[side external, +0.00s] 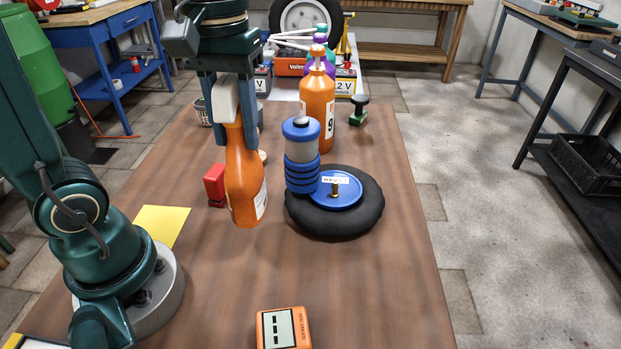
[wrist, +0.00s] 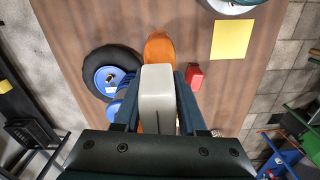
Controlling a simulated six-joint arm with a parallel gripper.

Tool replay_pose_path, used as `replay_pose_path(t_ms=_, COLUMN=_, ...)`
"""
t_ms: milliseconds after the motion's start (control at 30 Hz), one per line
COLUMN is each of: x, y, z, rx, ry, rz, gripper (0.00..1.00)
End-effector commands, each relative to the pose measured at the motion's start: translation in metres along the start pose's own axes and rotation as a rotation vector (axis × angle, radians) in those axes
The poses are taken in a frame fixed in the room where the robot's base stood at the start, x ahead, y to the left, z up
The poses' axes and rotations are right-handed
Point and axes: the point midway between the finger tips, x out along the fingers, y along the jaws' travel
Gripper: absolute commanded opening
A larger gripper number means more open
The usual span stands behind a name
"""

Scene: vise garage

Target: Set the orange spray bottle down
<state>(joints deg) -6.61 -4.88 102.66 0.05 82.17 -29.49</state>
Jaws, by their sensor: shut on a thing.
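The orange spray bottle (side external: 243,182) with its pale grey-white spray head (side external: 225,98) is upright in my gripper (side external: 232,135). My gripper is shut on it from above, one finger on each side near the head and neck. The bottle's base is at or very close to the wooden table (side external: 370,290); I cannot tell whether it touches. In the wrist view the spray head (wrist: 158,95) sits between the fingers of my gripper (wrist: 158,105) and hides much of the orange body (wrist: 159,47).
A red block (side external: 215,183) is just left of the bottle. A black ring with a blue disc (side external: 338,192) and a blue-grey container (side external: 301,150) stand close right. Another orange bottle (side external: 318,108) is behind. A yellow sheet (side external: 163,224) and orange meter (side external: 284,328) lie in front.

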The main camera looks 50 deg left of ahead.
Motion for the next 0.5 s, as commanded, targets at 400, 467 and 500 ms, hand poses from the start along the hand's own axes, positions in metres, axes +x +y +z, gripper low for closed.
replay_pose_path(t_ms=400, x=0.026, y=0.026, z=0.008, rx=-0.001, ry=-0.001, rz=-0.001, gripper=0.0)
replay_pose_path(t_ms=467, x=0.034, y=0.026, z=0.009, rx=-0.002, ry=-0.002, rz=-0.002, gripper=0.0)
replay_pose_path(t_ms=500, x=0.039, y=0.026, z=0.009, rx=-0.001, ry=-0.002, rz=-0.002, gripper=0.0)
